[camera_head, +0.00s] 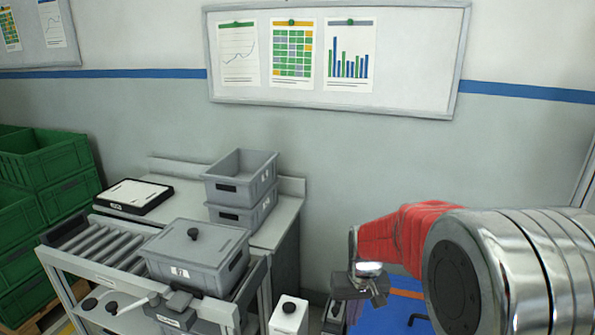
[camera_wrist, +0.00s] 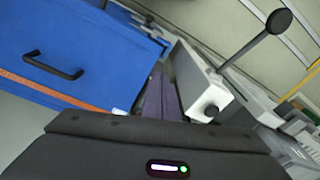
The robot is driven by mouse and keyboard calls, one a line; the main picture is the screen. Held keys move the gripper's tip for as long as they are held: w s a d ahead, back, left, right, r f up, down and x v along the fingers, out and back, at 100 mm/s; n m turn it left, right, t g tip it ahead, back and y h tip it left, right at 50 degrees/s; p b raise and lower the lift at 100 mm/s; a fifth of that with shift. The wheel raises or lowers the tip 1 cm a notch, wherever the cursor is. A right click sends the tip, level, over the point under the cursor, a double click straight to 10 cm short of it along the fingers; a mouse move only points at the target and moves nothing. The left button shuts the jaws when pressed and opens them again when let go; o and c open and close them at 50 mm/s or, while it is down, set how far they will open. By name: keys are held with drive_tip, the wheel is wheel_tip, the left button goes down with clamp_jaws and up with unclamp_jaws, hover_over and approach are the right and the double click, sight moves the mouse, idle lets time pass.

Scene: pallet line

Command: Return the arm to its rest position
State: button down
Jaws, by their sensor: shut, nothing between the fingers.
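My arm reaches in from the right in the head view, with a red section ending in a dark gripper (camera_head: 372,292). The gripper hangs in the air in front of the grey wall, to the right of the white box with a black knob (camera_head: 289,315). In the wrist view the shut fingers (camera_wrist: 160,97) stick out past the dark housing, with nothing between them. The fingertips are small and partly unclear in the head view.
A lidded grey crate (camera_head: 195,258) sits at the end of the roller conveyor (camera_head: 98,247). Stacked grey bins (camera_head: 240,180) stand on the bench behind. Green crates (camera_head: 45,160) are at the left. A blue cabinet (camera_wrist: 85,50) with a black handle shows in the wrist view.

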drive_tip(key=s+d+r+t, duration=0.1)
drive_tip(key=s+r+t, duration=0.1)
drive_tip(key=s+r, duration=0.6)
drive_tip(key=s+d+r+t, duration=0.1)
drive_tip(key=s+r+t, duration=0.1)
drive_tip(key=s+r, duration=0.7)
drive_tip(key=shift+s+m, duration=0.3)
drive_tip(key=shift+s, duration=2.85)
